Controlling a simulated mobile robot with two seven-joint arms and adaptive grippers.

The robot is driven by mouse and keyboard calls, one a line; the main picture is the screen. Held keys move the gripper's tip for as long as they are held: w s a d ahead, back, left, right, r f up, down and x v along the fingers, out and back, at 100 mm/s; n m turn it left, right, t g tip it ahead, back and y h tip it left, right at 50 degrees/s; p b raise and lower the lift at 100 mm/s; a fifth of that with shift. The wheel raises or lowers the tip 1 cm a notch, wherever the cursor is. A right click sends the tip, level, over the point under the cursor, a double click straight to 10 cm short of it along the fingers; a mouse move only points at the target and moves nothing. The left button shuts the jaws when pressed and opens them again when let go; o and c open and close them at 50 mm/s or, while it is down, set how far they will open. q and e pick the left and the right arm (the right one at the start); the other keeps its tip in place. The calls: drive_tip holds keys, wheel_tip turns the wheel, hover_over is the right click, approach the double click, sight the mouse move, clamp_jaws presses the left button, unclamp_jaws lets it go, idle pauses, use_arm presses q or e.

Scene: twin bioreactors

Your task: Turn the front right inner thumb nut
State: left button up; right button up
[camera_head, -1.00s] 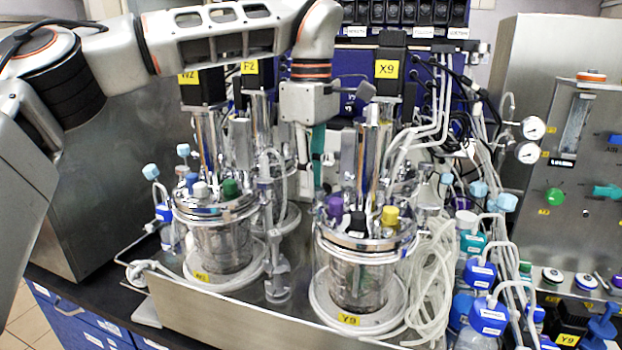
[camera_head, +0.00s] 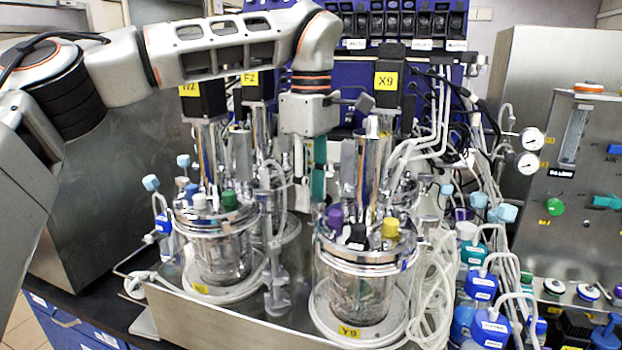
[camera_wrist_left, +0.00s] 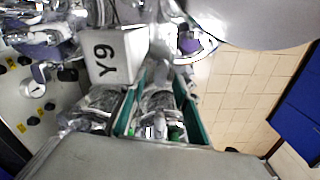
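The front right vessel (camera_head: 352,285) is a glass jar with a shiny metal lid (camera_head: 365,255). Its lid carries a purple cap (camera_head: 335,216), a yellow cap (camera_head: 390,228) and small metal fittings. I cannot pick out the inner thumb nut among them. My left gripper (camera_head: 309,200) points down behind and left of this lid, its tips partly lost among metal parts. In the left wrist view its two teal fingers (camera_wrist_left: 163,128) are apart, with shiny metal and a green part visible between them; no grip shows. My right gripper is in neither view.
The front left vessel (camera_head: 222,255) with a green cap stands left of the fingers. A tall metal cylinder (camera_head: 368,165) rises from the right lid. Clear tubing (camera_head: 435,280) and blue-capped bottles (camera_head: 483,283) crowd the right. A control panel (camera_head: 570,200) stands farther right.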

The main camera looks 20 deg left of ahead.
use_arm(q)
wheel_tip(320, 180, up, 12)
idle(0.5)
